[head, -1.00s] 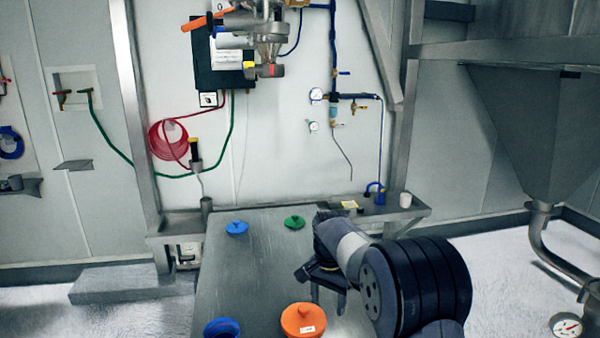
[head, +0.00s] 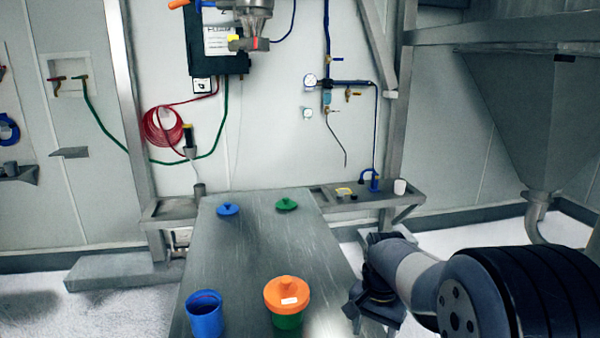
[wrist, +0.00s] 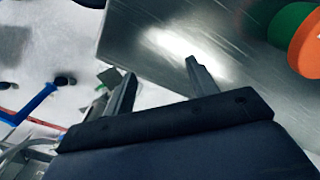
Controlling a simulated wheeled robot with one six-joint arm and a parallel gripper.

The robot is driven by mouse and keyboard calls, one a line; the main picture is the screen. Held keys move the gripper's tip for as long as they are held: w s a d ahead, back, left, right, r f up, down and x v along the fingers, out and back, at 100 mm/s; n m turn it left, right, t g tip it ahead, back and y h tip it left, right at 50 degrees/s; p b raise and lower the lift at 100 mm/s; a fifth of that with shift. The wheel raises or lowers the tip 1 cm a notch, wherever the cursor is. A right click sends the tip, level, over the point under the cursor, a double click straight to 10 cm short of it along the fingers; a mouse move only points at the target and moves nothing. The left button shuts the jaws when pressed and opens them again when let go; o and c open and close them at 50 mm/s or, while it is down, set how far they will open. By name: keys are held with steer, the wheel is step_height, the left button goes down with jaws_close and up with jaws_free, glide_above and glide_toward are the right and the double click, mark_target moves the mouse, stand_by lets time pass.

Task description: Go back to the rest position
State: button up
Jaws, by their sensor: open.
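My gripper (head: 372,318) is at the right of the table in the head view, beside its right edge, with nothing held. In the wrist view its two fingers (wrist: 158,82) stand apart with a gap between them. My arm reaches in from the lower right. The steel table (head: 240,262) carries a green container (head: 287,321) with an orange lid (head: 287,292) on top. Left of it stands an open blue container (head: 206,318). The orange lid also shows at the right edge of the wrist view (wrist: 308,48).
A blue lid (head: 228,209) and a green lid (head: 287,204) lie at the table's far end. A small shelf (head: 375,196) with a white cup (head: 400,186) is behind. A steel hopper (head: 525,110) stands at the right. The table's middle is clear.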

step_height(320, 180, down, 9)
steer(key=shift+w+a+p, duration=0.1)
steer(key=shift+w+p, duration=0.05)
steer(key=shift+p, duration=0.4)
